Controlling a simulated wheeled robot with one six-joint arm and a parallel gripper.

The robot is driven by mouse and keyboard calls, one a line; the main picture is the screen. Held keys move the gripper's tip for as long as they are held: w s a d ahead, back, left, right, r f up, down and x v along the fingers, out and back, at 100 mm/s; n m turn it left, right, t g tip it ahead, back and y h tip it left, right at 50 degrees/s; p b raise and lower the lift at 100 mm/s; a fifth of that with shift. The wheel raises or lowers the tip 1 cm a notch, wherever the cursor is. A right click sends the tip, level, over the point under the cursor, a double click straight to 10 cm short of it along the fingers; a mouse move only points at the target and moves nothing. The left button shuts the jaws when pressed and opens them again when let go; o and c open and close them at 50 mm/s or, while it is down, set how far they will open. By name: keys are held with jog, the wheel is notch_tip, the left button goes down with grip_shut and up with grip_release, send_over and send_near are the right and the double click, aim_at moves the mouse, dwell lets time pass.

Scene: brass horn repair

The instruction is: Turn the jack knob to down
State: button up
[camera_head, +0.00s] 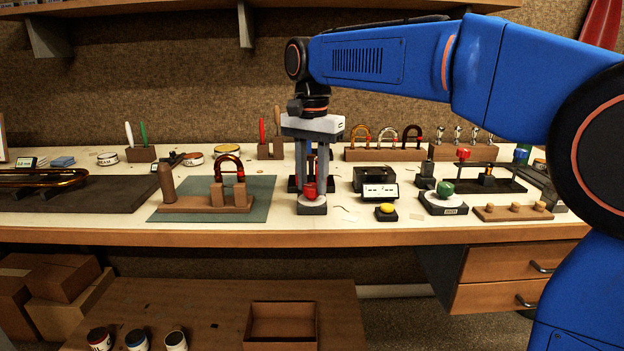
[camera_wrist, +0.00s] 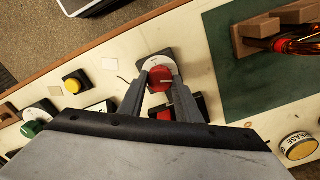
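A red knob (camera_head: 310,190) stands on a round pale dial with a dark base (camera_head: 312,208) near the bench's front edge. In the wrist view the red knob (camera_wrist: 160,78) shows a white pointer mark. My gripper (camera_head: 311,184) points straight down over it, one finger on each side. In the wrist view my gripper's fingertips (camera_wrist: 161,77) flank the knob closely; whether they press on it is not clear. A green knob (camera_head: 445,188) stands on a similar labelled dial to the right, apart from my gripper. The labels are too small to read.
A yellow button (camera_head: 386,210) and a dark box with a white card (camera_head: 380,191) stand right of the red knob. A wooden stand (camera_head: 205,206) on a green mat (camera_head: 263,194) is to the left. Horn parts on a rack (camera_head: 385,154) stand behind.

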jog(key=shift+n, duration=0.3)
jog(key=n, duration=1.2)
jog(key=shift+n, duration=0.3)
jog(key=n, duration=0.4)
jog(key=shift+n, duration=2.2)
jog(key=o, duration=1.1)
jog(key=shift+c, duration=0.2)
